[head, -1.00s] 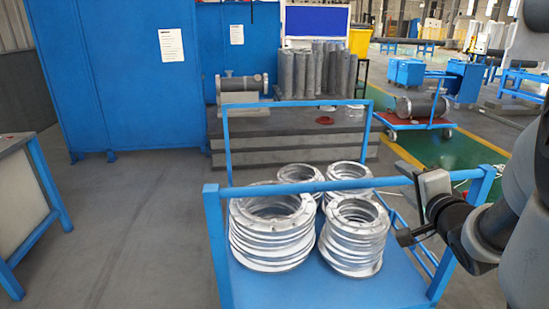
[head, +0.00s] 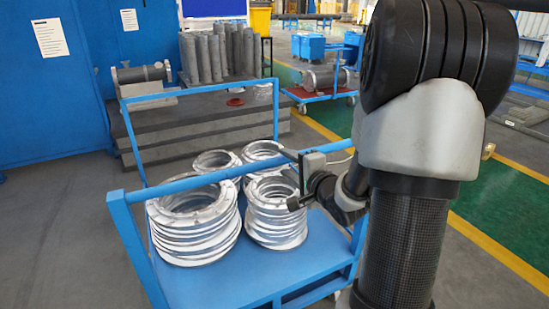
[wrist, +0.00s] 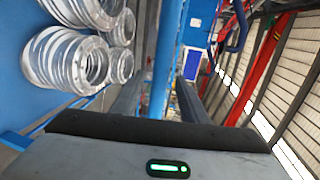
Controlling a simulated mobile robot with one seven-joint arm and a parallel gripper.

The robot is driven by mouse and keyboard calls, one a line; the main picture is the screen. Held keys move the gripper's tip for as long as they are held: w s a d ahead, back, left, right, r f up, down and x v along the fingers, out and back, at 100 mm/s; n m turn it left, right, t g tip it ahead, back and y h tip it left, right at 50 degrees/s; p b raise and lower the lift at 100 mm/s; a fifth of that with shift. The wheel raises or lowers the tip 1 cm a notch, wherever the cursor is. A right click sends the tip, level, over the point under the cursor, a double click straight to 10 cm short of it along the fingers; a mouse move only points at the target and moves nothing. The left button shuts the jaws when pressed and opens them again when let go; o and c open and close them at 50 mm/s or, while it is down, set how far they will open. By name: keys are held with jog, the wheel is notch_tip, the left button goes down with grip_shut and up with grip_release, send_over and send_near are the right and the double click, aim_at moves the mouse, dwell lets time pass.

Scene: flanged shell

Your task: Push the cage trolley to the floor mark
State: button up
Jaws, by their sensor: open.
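The blue cage trolley (head: 200,293) stands in front of me, with stacks of silver flanged rings (head: 190,222) on its deck. Its near handle bar (head: 165,188) runs across the picture, rising to the right. My gripper (head: 297,160) is open at the right part of this bar. In the wrist view a blue bar (wrist: 168,55) runs between the two dark fingers of my gripper (wrist: 160,97); I cannot tell whether they touch it. My arm hides the right end of the handle. I cannot make out a distinct floor mark.
A grey stepped platform (head: 165,140) with upright grey cylinders (head: 215,57) stands behind the trolley. Blue panels (head: 45,90) are at the left. A red-decked cart (head: 325,92) stands farther back. The green floor lane (head: 510,207) with yellow edges is to the right. Grey floor at left is clear.

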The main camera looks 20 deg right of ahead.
jog(key=w+f+b, duration=0.1)
jog(key=w, duration=0.6)
jog(key=shift+w+a+f, duration=0.15)
jog(key=shift+f, duration=0.05)
grip_shut()
